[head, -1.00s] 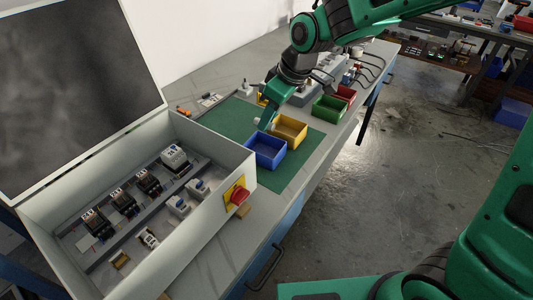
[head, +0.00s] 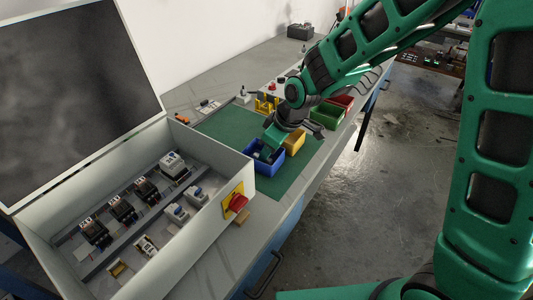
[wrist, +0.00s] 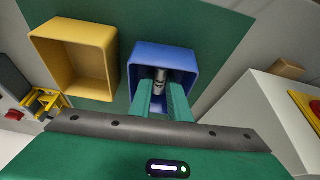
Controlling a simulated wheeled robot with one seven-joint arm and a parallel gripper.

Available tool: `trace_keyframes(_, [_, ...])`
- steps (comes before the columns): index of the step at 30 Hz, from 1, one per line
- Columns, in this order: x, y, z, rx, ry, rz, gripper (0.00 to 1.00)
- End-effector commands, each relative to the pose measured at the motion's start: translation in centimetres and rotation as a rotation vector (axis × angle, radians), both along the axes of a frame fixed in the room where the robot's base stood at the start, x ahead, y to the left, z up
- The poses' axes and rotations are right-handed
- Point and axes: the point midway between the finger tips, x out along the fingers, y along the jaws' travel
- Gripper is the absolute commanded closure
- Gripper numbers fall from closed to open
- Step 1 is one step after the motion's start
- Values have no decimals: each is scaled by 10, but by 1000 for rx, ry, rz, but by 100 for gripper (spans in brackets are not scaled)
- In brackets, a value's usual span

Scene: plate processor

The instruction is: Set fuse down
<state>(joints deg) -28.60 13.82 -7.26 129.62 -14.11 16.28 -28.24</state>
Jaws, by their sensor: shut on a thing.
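My gripper (wrist: 161,98) reaches into the mouth of the blue bin (wrist: 183,52) in the wrist view. Its green fingers are shut on the fuse (wrist: 160,77), a small grey and white cylinder that shows between the fingertips against the bin's inside. I cannot tell whether the fuse touches the bin floor. In the head view my gripper (head: 267,153) is over the blue bin (head: 268,169), and the fuse is too small to make out there.
The yellow bin (wrist: 101,38) stands beside the blue one, empty inside. Green (head: 327,116) and red bins are farther along the bench. A grey open cabinet (head: 215,222) with electrical parts and a red switch (head: 237,203) stands close by. The green mat (head: 225,123) has bare space.

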Motion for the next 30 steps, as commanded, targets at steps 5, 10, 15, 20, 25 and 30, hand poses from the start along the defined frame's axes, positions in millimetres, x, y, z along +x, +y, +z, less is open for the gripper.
trace_keyframes(5, [0,0,-1,0,0,0,100])
trace_keyframes(10, [0,0,-1,0,0,0,76])
trace_keyframes(15, [0,0,-1,0,0,0,76])
trace_keyframes(20, [-1,-2,6,0,-1,0,76])
trace_keyframes(25, [-6,-9,29,2,-5,-1,76])
trace_keyframes(30, [-13,-20,59,2,-4,-2,76])
